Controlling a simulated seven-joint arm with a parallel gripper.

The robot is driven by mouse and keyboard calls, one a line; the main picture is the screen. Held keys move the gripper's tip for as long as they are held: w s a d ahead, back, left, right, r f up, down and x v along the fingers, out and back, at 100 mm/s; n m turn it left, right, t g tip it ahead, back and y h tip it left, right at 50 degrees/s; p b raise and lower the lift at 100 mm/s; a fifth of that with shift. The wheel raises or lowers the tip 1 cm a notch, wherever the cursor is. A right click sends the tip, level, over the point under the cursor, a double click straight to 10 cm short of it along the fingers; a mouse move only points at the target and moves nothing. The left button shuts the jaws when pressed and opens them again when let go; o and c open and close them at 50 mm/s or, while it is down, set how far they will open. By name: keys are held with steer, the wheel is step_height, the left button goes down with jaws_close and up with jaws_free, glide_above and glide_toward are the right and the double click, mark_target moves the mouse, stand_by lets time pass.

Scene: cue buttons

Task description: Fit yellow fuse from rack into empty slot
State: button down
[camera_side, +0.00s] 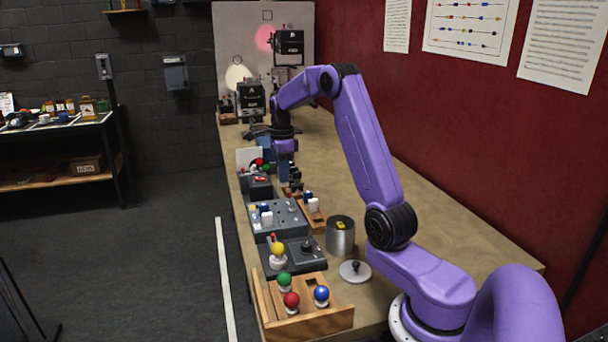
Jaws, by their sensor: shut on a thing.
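My gripper (285,177) points down over the middle of the bench, behind the grey fuse panel. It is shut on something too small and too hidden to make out. The grey panel (287,226) carries a white fuse (266,218), a blue fuse (264,208) and a small yellow piece (253,208) at its left. I cannot tell which slot is empty. A wooden rack (317,222) stands along its right side, with a white fuse (313,204) and a blue fuse (308,195). I see no clear yellow fuse in the rack.
A metal can (340,238) with a yellow mark and a round lid (355,271) stand right of the panel. In front are a lever box (302,257) and a wooden tray (316,320) with coloured knobs. A dark button box (260,187) stands left of my gripper. The bench's right side is clear.

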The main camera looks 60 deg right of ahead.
steer(key=shift+w+a+f, duration=0.1)
steer(key=shift+w+f, duration=1.85)
steer(key=shift+w, duration=0.15)
steer(key=shift+w+a+f, duration=0.1)
steer(key=shift+w+f, duration=1.8)
steer(key=shift+w, duration=0.15)
steer(key=shift+f, duration=1.6)
stand_by(0.4)
steer(key=c, duration=0.7)
jaws_free()
steer(key=shift+c, duration=0.2)
step_height(320, 180, up, 7)
stand_by(0.6)
